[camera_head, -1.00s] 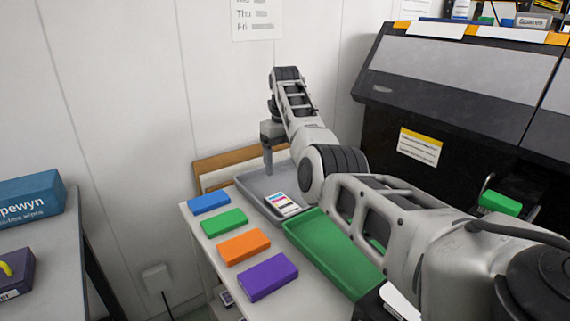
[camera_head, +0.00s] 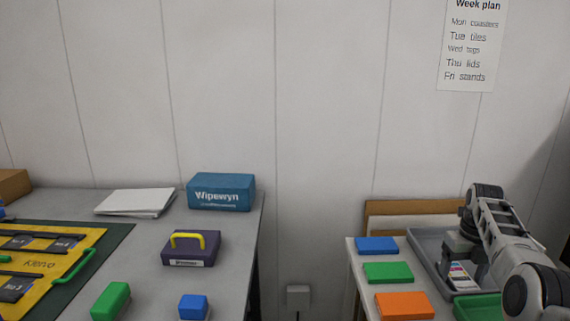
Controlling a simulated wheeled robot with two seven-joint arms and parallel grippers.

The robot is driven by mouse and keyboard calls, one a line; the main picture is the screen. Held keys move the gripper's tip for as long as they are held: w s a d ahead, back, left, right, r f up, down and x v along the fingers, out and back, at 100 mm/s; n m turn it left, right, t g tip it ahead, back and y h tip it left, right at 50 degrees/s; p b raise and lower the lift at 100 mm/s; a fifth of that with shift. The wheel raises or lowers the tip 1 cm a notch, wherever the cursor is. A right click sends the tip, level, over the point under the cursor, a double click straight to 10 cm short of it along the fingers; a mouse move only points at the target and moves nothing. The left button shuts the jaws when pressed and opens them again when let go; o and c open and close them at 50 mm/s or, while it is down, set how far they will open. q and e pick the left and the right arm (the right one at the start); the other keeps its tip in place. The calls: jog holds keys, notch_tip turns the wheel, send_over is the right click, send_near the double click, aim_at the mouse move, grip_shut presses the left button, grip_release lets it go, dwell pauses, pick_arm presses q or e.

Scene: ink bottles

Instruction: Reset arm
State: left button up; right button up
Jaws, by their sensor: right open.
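My right arm comes in at the right edge, and its gripper (camera_head: 462,252) points down over the grey tray (camera_head: 424,250). A small white ink pack (camera_head: 461,275) with coloured marks lies in the tray, just below and beside the gripper. The fingertips are small and partly hidden, but the gripper looks open and holds nothing I can see. My left gripper is not in view.

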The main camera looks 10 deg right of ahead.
jog(key=shift+w+r, duration=0.1)
jog(key=shift+r, duration=1.1)
